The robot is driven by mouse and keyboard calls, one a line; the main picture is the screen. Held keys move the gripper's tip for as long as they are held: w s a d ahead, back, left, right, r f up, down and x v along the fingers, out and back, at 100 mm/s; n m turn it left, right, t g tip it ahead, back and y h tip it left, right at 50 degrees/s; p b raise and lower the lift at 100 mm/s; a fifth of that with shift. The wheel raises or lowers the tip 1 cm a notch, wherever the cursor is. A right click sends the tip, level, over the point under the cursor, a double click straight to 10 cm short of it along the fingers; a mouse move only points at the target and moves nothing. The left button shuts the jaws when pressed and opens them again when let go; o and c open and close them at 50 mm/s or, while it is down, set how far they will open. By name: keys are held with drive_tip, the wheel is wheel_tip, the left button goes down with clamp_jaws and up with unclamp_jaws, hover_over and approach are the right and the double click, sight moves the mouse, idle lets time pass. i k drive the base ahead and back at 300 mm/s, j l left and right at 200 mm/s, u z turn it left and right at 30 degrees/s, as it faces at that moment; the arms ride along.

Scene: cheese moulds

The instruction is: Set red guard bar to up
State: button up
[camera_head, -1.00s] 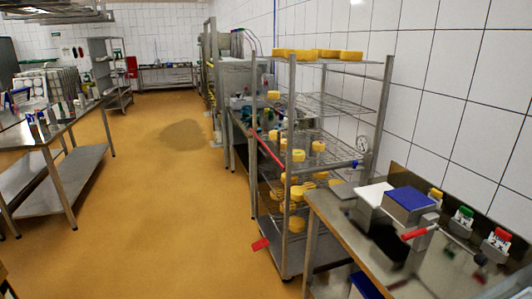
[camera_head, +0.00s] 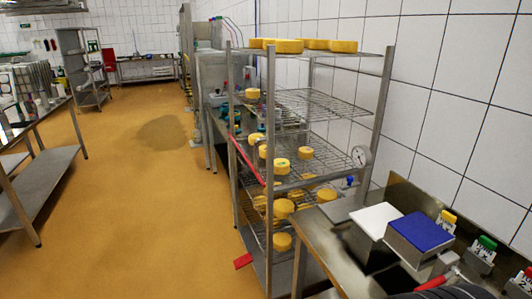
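The red guard bar (camera_head: 248,161) is a thin bar on the left side of the wire-shelf rack (camera_head: 270,110). It slants in the picture, from the rack's rear left post down toward the near post, at mid-height of the rack. Whether it is up or down is hard to tell from this angle. A dark rounded shape at the bottom right edge may be part of my arm. My gripper's fingers do not show.
Yellow cheeses (camera_head: 283,208) stand on the rack's shelves. A steel bench (camera_head: 340,262) with a blue-topped box (camera_head: 420,231) and a red handle (camera_head: 432,284) is at the near right. A red piece (camera_head: 243,261) is near the floor by the rack. The floor to the left is clear.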

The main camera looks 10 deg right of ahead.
sight(257, 175)
drive_tip(key=i+j, duration=0.15)
drive_tip(key=i, duration=0.4)
drive_tip(key=i+j, duration=0.2)
drive_tip(key=i, duration=0.35)
drive_tip(key=i+j, duration=0.15)
drive_tip(key=i, duration=0.4)
drive_tip(key=i+j, duration=0.2)
drive_tip(key=i, duration=0.35)
drive_tip(key=i+z, duration=0.25)
drive_tip(key=i, duration=0.1)
